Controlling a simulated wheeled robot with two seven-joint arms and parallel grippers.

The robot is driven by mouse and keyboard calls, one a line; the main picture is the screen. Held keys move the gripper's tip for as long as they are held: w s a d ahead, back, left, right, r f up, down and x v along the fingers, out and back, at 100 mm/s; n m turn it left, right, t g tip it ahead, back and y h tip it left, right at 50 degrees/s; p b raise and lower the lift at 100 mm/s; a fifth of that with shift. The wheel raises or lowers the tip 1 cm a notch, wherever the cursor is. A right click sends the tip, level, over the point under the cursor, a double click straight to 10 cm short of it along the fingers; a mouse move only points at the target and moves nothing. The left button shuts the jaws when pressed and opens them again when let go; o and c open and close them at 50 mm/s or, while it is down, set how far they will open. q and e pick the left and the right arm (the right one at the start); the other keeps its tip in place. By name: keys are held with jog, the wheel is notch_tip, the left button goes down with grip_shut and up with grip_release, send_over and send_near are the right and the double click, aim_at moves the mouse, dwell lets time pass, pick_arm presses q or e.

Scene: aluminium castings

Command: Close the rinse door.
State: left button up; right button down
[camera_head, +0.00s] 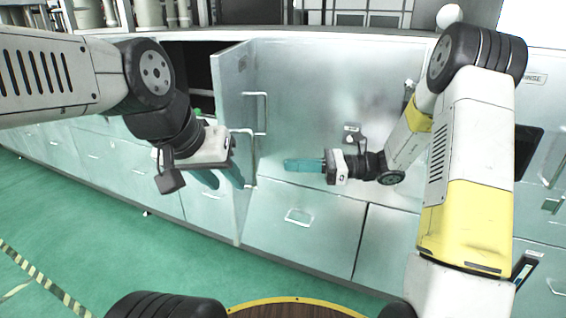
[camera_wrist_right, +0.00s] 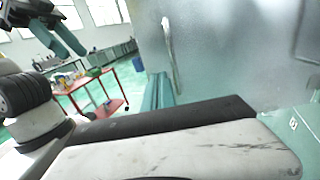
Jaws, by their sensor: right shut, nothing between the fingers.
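A RINSE label (camera_head: 533,78) shows on the cabinet front at the right, beyond my right arm. A wide frosted door panel (camera_head: 330,85) fills the middle; its handle (camera_wrist_right: 170,55) shows in the right wrist view. A narrow panel (camera_head: 232,85) stands out at an angle beside a dark opening (camera_head: 190,65). I cannot tell which panel belongs to the label. My right gripper (camera_head: 287,165) is shut and empty in front of the wide panel's lower part, pointing left; contact is unclear. Its fingers (camera_wrist_right: 158,92) show in the wrist view. My left gripper (camera_head: 222,182) is open and empty near the narrow panel.
Drawers with handles (camera_head: 298,217) line the lower front. A dark area (camera_head: 528,150) shows at the right, partly hidden by my right arm. Green floor lies clear at the left, with a striped line (camera_head: 40,278). A red cart (camera_wrist_right: 98,95) stands in the wrist view's background.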

jog(key=a, duration=1.2)
jog(key=shift+s+a, duration=0.2)
jog(key=shift+a, duration=0.15)
